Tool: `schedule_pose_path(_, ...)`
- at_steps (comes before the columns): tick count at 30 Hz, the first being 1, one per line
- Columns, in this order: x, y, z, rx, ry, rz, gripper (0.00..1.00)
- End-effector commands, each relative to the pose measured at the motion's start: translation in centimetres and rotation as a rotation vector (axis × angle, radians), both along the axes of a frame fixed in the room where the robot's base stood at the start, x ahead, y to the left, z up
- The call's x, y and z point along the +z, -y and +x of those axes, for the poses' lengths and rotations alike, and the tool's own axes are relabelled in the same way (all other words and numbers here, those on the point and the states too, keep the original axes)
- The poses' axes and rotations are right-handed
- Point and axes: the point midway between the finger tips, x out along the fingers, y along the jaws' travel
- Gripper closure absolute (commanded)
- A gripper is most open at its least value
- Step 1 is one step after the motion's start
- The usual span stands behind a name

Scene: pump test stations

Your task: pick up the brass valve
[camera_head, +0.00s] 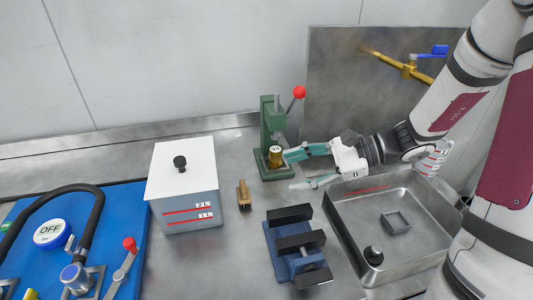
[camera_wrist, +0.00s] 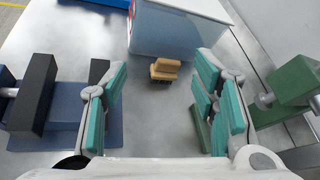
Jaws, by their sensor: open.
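A brass cylinder (camera_head: 275,156) with a dark-marked pale top stands upright on the base of the green lever press (camera_head: 268,125). A small tan-brass stepped piece (camera_head: 243,195) rests on the steel bench beside the white-lidded box; it also shows in the wrist view (camera_wrist: 164,70). A brass tap with a blue handle (camera_head: 410,70) is on the wall pipe. I cannot tell which is the brass valve. My gripper (camera_head: 289,170) is open and empty, right of the stepped piece, with one finger near the cylinder. In the wrist view the stepped piece appears beyond and between the fingers.
The white-lidded box (camera_head: 190,217) stands left of the stepped piece. A blue vise with black jaws (camera_head: 297,245) is in front. A steel tray (camera_head: 350,230) holds a small square frame and a dark-knobbed part. A blue panel (camera_head: 130,220) with a hose lies left.

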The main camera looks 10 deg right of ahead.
Motion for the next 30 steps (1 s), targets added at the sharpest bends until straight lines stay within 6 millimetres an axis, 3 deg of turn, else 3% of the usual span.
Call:
schedule_pose_path(1, -1.5, 1.0, 1.3, -0.061, -0.024, 0.065, 0.46)
schedule_pose_path(9, -6.6, 7.0, 6.8, -0.378, -0.099, 0.372, 0.46)
schedule_pose_path(16, -9.0, 10.2, 8.5, -0.518, -0.12, 0.502, 0.46)
schedule_pose_path(20, -9.1, 10.0, 9.2, -0.533, -0.12, 0.517, 0.46)
schedule_pose_path(30, -9.1, 5.6, 13.3, -0.529, -0.121, 0.515, 0.46)
